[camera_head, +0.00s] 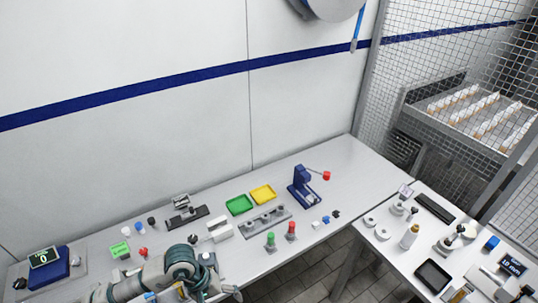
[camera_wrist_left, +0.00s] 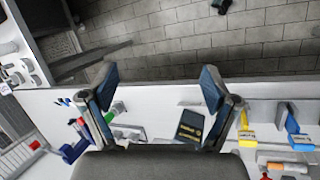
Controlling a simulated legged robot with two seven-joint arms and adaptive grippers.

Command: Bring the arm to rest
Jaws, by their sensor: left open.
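My left arm (camera_head: 185,268) comes in at the bottom left of the head view, bent over the near edge of the long light table. Its gripper is not clearly made out there. In the left wrist view the left gripper (camera_wrist_left: 161,82) shows two dark blue fingertips spread wide apart, with nothing between them. The fingers stand over the table's edge, with tiled floor beyond. A dark block with yellow marks (camera_wrist_left: 190,125) shows below and between the fingers, apart from them. My right gripper is not seen in either view.
The long table (camera_head: 330,165) carries a green tray (camera_head: 239,205), a yellow tray (camera_head: 263,194), a blue press (camera_head: 303,188) with a red knob, and a blue device with a display (camera_head: 45,262). A second table (camera_head: 385,257) stands at right. Bare tiled floor (camera_head: 310,270) lies between them.

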